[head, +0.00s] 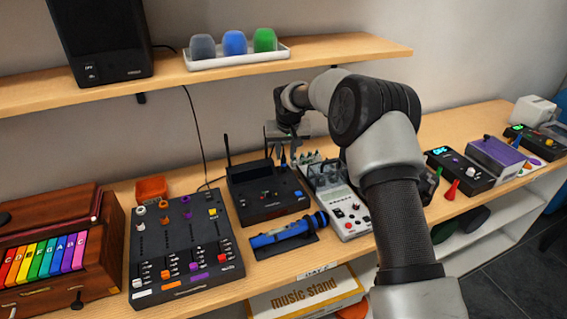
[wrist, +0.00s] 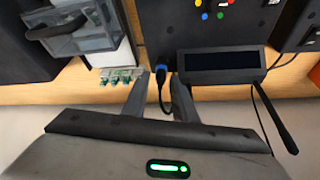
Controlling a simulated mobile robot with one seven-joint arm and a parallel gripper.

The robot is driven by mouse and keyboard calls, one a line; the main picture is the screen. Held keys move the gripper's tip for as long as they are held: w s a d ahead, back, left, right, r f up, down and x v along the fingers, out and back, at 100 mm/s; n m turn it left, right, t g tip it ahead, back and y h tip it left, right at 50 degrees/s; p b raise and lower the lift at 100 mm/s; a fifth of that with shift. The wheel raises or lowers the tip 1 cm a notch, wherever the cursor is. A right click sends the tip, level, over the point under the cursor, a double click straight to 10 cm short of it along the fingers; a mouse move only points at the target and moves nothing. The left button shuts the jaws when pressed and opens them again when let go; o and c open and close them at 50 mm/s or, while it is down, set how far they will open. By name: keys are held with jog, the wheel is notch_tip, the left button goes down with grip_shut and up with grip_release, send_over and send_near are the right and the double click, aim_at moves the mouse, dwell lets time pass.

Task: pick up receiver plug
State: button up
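The receiver plug (wrist: 160,73) is a small blue plug with a black cable bending away from it. In the wrist view it sits at the edge of the black receiver (wrist: 220,66), between my two fingers, with a gap visible on each side. My gripper (wrist: 160,92) is open, its fingers on either side of the plug and cable. In the head view my gripper (head: 284,153) is above the back edge of the black receiver (head: 268,206), which has antennas. The plug cannot be made out there.
A white device (head: 345,212) with a clear part stands right of the receiver; green connectors (wrist: 117,75) show beside it in the wrist view. A black mixer (head: 185,245) stands left, a blue microphone (head: 283,235) in front. A shelf (head: 340,50) runs above. A receiver antenna (wrist: 275,120) is near my gripper.

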aim_at(284, 160)
jog(key=p+x, duration=0.1)
jog(key=x, duration=0.4)
jog(key=shift+a, duration=0.15)
jog(key=shift+s, duration=0.1)
grip_shut()
jog(key=shift+r, duration=0.1)
